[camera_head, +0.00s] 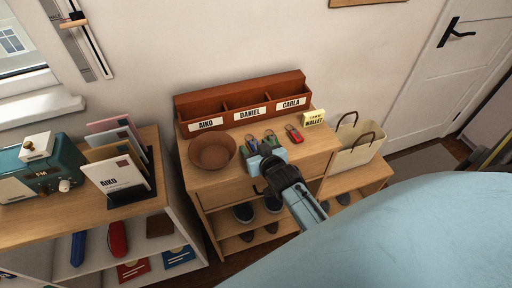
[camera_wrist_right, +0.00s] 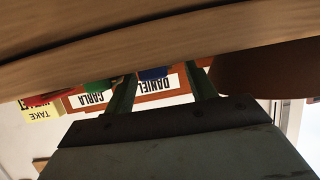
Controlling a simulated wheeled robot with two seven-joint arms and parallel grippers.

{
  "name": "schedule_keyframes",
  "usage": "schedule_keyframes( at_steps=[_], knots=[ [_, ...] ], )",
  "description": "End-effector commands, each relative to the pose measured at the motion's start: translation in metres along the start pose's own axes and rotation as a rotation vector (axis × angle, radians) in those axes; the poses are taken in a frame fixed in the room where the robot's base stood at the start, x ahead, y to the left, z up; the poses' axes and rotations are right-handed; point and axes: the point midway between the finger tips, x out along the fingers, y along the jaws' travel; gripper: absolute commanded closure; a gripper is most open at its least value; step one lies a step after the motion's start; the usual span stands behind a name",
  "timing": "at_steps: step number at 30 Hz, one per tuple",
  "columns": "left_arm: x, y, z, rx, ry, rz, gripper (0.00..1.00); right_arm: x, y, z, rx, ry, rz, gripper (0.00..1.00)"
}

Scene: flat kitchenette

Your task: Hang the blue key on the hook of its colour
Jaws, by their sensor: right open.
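The blue key (camera_head: 251,142) lies on the wooden dresser top, at the left of a short row of keys. In the right wrist view the blue key (camera_wrist_right: 153,72) shows between and beyond my fingers. A green key (camera_head: 270,137) and a red key (camera_head: 293,132) lie to its right in the head view. My right gripper (camera_head: 264,154) is open at the dresser's front edge, just in front of the blue and green keys. In the right wrist view its fingers (camera_wrist_right: 163,90) are apart and hold nothing. I cannot make out any coloured hook. My left gripper is not in view.
A brown bowl (camera_head: 212,151) stands left of the keys. A wooden letter rack (camera_head: 240,97) with name labels stands behind them. A yellow note (camera_head: 313,118) and a cream bag (camera_head: 355,146) are to the right.

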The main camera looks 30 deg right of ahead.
Motion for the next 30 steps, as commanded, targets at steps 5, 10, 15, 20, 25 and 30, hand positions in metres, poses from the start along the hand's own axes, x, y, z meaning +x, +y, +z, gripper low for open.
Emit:
schedule_keyframes(
  at_steps=[5,10,15,20,25,30],
  knots=[
    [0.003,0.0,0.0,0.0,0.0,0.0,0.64,0.0,0.0,0.001,-0.001,0.001,0.0,0.44],
    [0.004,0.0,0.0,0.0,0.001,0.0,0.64,-0.015,0.0,0.001,0.0,-0.002,0.0,0.44],
    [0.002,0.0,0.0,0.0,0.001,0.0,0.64,-0.053,-0.003,0.004,0.001,-0.004,0.001,0.44],
    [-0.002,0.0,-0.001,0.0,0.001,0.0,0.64,-0.09,-0.003,0.003,0.001,-0.003,0.001,0.44],
    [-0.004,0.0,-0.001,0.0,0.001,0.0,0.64,-0.117,-0.004,0.003,0.001,-0.002,0.0,0.44],
    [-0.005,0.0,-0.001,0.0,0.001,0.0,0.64,-0.131,-0.004,0.003,0.0,-0.001,0.0,0.44]
  ],
)
